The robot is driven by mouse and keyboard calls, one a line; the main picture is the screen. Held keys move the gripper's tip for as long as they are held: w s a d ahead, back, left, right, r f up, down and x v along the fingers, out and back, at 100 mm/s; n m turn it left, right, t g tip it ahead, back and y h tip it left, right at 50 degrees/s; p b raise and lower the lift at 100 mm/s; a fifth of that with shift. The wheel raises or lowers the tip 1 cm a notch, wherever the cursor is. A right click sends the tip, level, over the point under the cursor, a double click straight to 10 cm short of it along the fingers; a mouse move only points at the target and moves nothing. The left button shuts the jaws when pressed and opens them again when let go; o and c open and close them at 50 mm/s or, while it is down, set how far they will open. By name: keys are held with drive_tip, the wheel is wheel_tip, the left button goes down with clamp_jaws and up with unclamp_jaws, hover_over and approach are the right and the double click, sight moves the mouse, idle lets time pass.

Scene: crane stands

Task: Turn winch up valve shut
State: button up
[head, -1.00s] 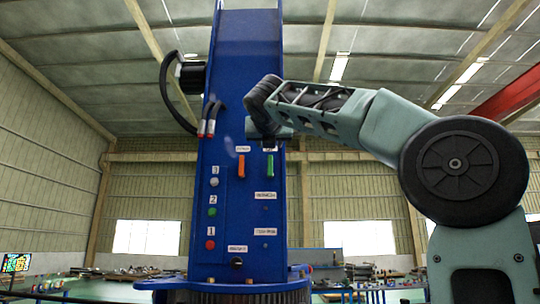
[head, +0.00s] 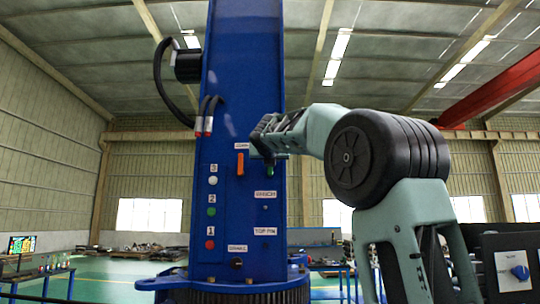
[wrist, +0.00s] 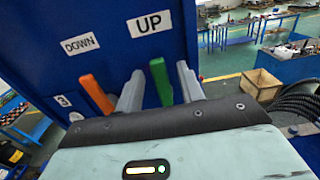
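The blue crane column (head: 246,70) stands in the middle of the head view. It carries an orange lever (head: 240,164) and, to its right, a green lever (head: 270,164), partly hidden by my gripper. In the wrist view the orange lever (wrist: 96,94) is under the DOWN label (wrist: 80,44) and the green lever (wrist: 160,82) is under the UP label (wrist: 149,24). My gripper (wrist: 158,92) is open, with one finger on each side of the green lever. Gaps show beside the lever; contact cannot be told.
Numbered buttons, such as the green one (head: 211,212), and a black knob (head: 237,263) are on the column. A blue knob panel (head: 513,271) is at the right. Workbenches (head: 330,258) stand behind. A wooden crate (wrist: 254,84) is on the floor.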

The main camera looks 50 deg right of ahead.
clamp_jaws()
drive_tip(key=shift+d, duration=0.1)
drive_tip(key=m+b, duration=0.1)
drive_tip(key=m, duration=0.1)
drive_tip(key=s+d+m+b, duration=0.1)
drive_tip(key=m, duration=0.2)
drive_tip(key=s+f+m+b, duration=0.1)
drive_tip(key=m, duration=0.1)
drive_tip(key=shift+d+m, duration=0.3)
drive_tip(key=m+b, duration=0.1)
drive_tip(key=f+m+b, duration=0.1)
drive_tip(key=m, duration=0.1)
drive_tip(key=s+m+b, duration=0.1)
drive_tip(key=m, duration=0.1)
drive_tip(key=shift+d+f, duration=0.4)
drive_tip(key=shift+s+d+f+m+b, duration=0.1)
drive_tip(key=shift+f+m+b, duration=0.2)
drive_tip(key=shift+m+b, duration=0.45)
drive_tip(key=shift+f+m+b, duration=0.25)
drive_tip(key=shift+m+b, duration=0.15)
drive_tip(key=shift+m, duration=0.65)
drive_tip(key=shift+s+d+f+m+b, duration=0.1)
drive_tip(key=shift+f+m+b, duration=0.2)
drive_tip(key=shift+m+b, duration=0.45)
drive_tip(key=shift+m, duration=0.25)
